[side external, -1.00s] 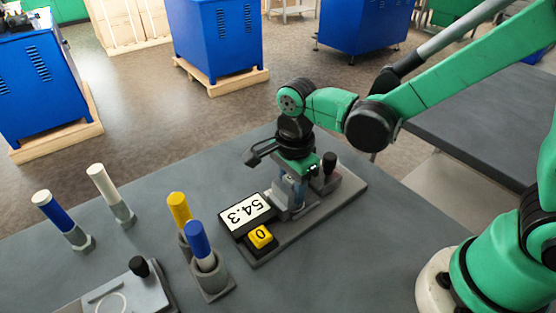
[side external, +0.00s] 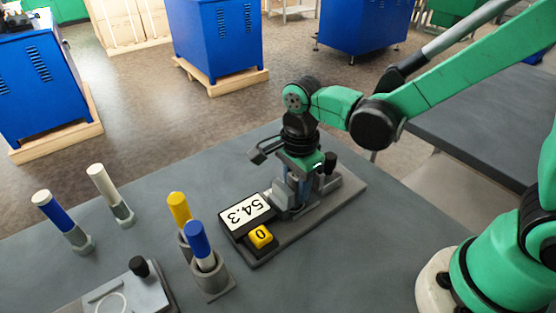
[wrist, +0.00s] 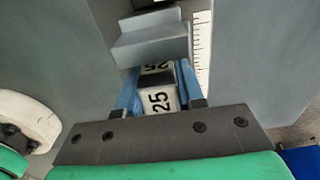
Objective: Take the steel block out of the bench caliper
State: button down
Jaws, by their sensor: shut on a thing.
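The bench caliper (side external: 348,196) sits on the grey table, with a long base, a display (side external: 246,212) reading 54.3 and a yellow 0 button (side external: 260,237). In the wrist view, the steel block (wrist: 160,98), marked 25 on two faces, is between the blue fingers of my gripper (wrist: 157,84). My gripper is shut on the block. A grey stepped caliper jaw (wrist: 150,45) is close beyond the block. In the side view, my gripper (side external: 293,190) points down at the caliper's jaws, and its fingers mostly hide the block.
A black knob (side external: 330,162) stands on the caliper beside my gripper. Yellow (side external: 178,207) and blue (side external: 199,240) capped markers stand in holders left of the caliper. Two more holders stand further left. A grey plate with a black knob (side external: 139,267) is at the front.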

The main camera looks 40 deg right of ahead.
jog(key=shift+r, duration=0.1)
jog(key=shift+r, duration=3.9)
